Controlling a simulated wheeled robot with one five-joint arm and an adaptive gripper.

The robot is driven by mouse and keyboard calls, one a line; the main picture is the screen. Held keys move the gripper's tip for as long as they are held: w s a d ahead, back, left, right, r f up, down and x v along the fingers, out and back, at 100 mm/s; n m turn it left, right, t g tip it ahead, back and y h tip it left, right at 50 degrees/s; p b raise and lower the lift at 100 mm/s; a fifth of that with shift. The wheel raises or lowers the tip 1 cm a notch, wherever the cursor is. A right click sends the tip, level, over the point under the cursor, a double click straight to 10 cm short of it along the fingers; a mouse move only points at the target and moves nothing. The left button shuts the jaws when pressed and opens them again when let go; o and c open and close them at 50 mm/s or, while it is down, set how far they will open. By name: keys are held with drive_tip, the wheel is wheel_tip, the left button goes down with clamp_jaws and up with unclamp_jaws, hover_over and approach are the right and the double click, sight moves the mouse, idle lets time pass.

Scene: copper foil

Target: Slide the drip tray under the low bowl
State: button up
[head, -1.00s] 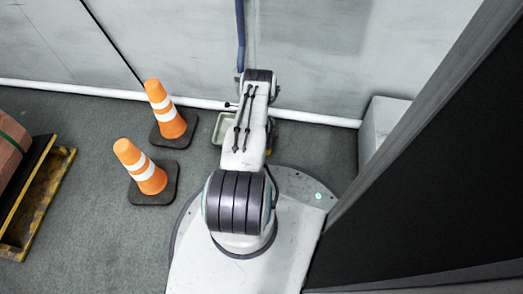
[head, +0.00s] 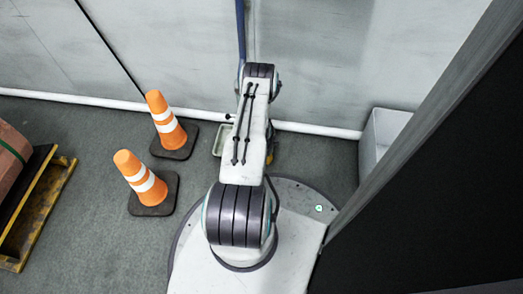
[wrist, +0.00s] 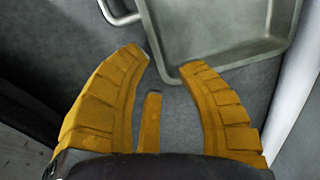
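The drip tray (wrist: 215,28) is a shallow grey-green tray with a rounded rim at the top of the wrist view. Its left edge also shows beside my arm in the head view (head: 222,138), on the floor near the wall. My gripper (wrist: 168,62) has yellow fingers spread apart with nothing between them. Its tips are close to the tray's near corner; I cannot tell whether they touch. In the head view my arm hides most of the tray and gripper. I cannot clearly identify the low bowl.
Two orange cones (head: 165,118) (head: 140,177) stand left of my arm. A yellow-edged pallet (head: 35,210) is at far left. A white open box (head: 380,135) is at right by the wall. A dark panel (head: 440,190) fills the right.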

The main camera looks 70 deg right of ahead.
wheel_tip(320, 180, up, 7)
drive_tip(key=shift+a+f, duration=0.15)
drive_tip(key=shift+a, duration=0.25)
drive_tip(key=shift+s, duration=0.1)
idle(0.7)
